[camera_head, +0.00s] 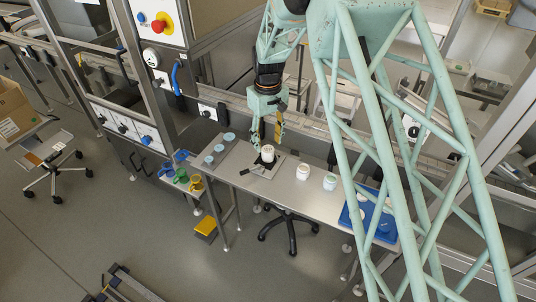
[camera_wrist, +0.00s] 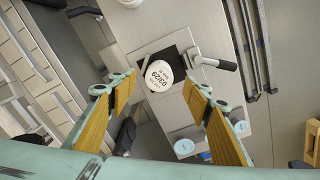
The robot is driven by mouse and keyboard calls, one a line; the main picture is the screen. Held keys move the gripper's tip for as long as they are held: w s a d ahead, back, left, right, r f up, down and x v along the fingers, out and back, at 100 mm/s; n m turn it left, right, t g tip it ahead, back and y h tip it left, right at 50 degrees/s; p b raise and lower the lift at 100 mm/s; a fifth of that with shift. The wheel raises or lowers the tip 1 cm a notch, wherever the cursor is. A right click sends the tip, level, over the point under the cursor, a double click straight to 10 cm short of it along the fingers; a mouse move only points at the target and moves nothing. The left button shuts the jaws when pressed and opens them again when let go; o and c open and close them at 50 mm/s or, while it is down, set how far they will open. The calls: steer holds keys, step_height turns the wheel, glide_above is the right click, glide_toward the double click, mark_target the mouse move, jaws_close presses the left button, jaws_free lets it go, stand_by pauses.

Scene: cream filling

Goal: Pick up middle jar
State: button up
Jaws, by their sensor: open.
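In the head view, a white jar (camera_head: 268,154) stands on a black clamp fixture with a handle, near the table's middle left. Two more white jars, a near-left one (camera_head: 303,171) and a right one (camera_head: 330,182), stand on bare table to its right. My gripper (camera_head: 268,138) is open and points down above the fixture. In the wrist view, the fixture jar's white lid (camera_wrist: 159,76), printed with dark text, lies around and beyond the gap between my open, yellow-padded fingers (camera_wrist: 160,92). Two light-lidded jars, one (camera_wrist: 184,147) and another (camera_wrist: 240,128), show lower right.
A grey plate with several pale blue round pieces (camera_head: 219,147) lies at the table's left end. A blue tray (camera_head: 381,236) with white jars stands at the right, partly hidden by my green lattice arm. Coloured cups (camera_head: 181,175) sit on a side shelf.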

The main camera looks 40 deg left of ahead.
mark_target(268, 149)
steer(key=shift+f, duration=0.1)
stand_by(0.3)
steer(key=shift+f, duration=2.5)
steer(key=shift+d, duration=0.1)
steer(key=c, duration=0.9)
